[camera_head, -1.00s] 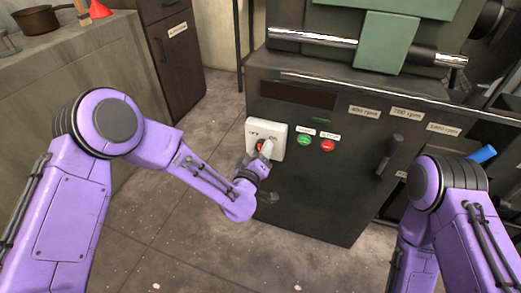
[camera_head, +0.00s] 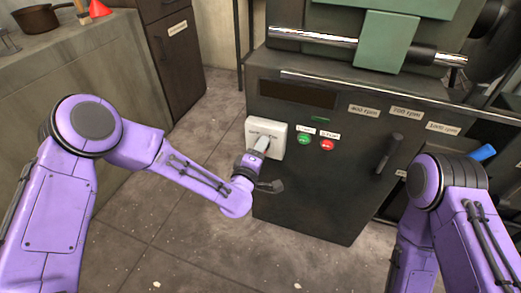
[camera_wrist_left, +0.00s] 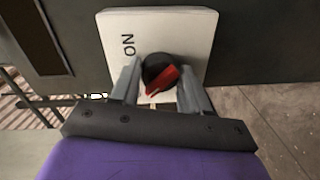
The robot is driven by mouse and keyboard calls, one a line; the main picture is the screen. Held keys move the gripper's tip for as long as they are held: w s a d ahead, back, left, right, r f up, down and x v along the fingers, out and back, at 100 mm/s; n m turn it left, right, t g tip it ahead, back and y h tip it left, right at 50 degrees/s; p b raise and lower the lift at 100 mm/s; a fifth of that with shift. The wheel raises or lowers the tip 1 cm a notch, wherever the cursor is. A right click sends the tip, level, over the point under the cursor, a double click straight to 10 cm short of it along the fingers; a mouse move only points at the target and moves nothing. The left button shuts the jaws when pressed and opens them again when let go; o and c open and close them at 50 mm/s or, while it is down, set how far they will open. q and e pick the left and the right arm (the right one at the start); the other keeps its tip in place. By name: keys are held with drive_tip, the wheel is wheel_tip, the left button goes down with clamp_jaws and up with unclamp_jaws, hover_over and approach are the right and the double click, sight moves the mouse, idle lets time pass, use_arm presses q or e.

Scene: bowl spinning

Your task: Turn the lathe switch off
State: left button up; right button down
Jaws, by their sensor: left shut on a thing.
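The lathe switch is a white box (camera_head: 278,130) on the dark lathe cabinet. In the left wrist view, the switch box (camera_wrist_left: 195,35) has a round black knob with a red pointer (camera_wrist_left: 161,80), and the word "ON" is readable on its face. The pointer slants across the knob, toward the gripper's side at one end. My left gripper (camera_head: 263,144) is in front of the box; in the wrist view my left gripper (camera_wrist_left: 160,82) has one finger on each side of the knob and is shut on it. In the head view the gripper hides the knob. My right gripper is out of view.
A green button (camera_head: 304,143) and a red button (camera_head: 327,145) are just right of the switch. A dark handle (camera_head: 389,153) sticks out farther right on the cabinet. A counter with a pan (camera_head: 37,18) is at the left. The floor (camera_head: 190,235) below is clear.

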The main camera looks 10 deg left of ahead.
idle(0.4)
use_arm(q)
drive_tip(key=o, duration=1.1)
drive_tip(key=shift+c, duration=0.2)
drive_tip(key=v, duration=1)
drive_tip(key=shift+s+p, duration=0.3)
drive_tip(key=shift+p, duration=0.1)
